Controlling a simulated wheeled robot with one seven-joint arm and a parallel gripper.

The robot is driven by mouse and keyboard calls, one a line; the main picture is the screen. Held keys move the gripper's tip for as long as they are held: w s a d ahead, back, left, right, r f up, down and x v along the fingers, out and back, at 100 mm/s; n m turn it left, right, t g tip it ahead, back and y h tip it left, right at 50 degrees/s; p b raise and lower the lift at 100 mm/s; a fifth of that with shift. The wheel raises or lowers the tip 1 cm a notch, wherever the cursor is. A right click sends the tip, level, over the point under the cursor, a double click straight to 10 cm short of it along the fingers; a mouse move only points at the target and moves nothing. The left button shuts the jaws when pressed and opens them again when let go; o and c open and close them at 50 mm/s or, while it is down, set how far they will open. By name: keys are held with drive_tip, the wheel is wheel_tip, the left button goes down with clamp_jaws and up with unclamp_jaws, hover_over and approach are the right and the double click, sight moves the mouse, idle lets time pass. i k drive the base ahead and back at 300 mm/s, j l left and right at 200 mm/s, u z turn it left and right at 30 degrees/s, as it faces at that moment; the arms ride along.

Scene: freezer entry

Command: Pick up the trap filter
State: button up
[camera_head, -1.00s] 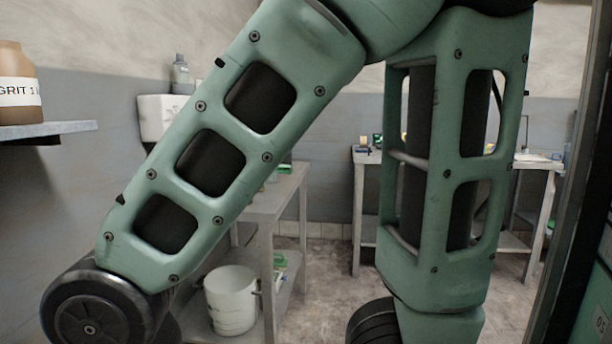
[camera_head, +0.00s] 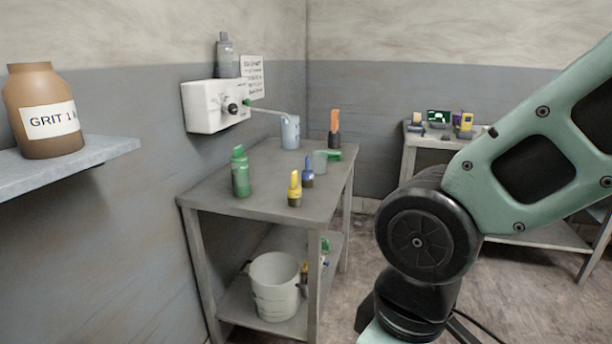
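I cannot tell which item, if any, is the trap filter. Candidates stand on the grey table (camera_head: 235,203): a green bottle (camera_head: 240,175), a yellow-topped small bottle (camera_head: 294,190), a blue-topped one (camera_head: 307,172), a translucent grey cup (camera_head: 319,161), a green piece (camera_head: 334,155) behind it, and an orange-topped dark item (camera_head: 335,128). A grey-blue canister (camera_head: 290,131) stands at the back under a thin spout. My gripper is out of view; only my green arm links and a black joint show at right.
A white bucket (camera_head: 275,286) and small items sit on the table's lower shelf. A white wall box (camera_head: 213,105) carries a grey bottle (camera_head: 227,57). A brown grit jar (camera_head: 43,110) stands on a left wall shelf (camera_head: 95,150). A second table (camera_head: 540,232) stands behind my arm.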

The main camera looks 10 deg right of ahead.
sight(307, 175)
drive_tip(key=u, duration=2.8)
drive_tip(key=z, duration=0.4)
drive_tip(key=j+z, duration=0.1)
drive_tip(key=z, duration=0.75)
drive_tip(key=k+z, duration=0.1)
drive_tip(key=z, duration=0.75)
drive_tip(key=i+z, duration=0.15)
drive_tip(key=z, duration=0.55)
drive_tip(key=i+l+u, duration=0.15)
drive_tip(key=i+l, duration=0.15)
drive_tip(key=i+l+u, duration=0.3)
drive_tip(key=i+l, duration=0.15)
drive_tip(key=l, duration=0.25)
drive_tip(key=i+l+u, duration=0.15)
drive_tip(key=l, duration=0.25)
drive_tip(key=i+l+u, duration=0.15)
drive_tip(key=i+l, duration=0.15)
drive_tip(key=l, duration=0.1)
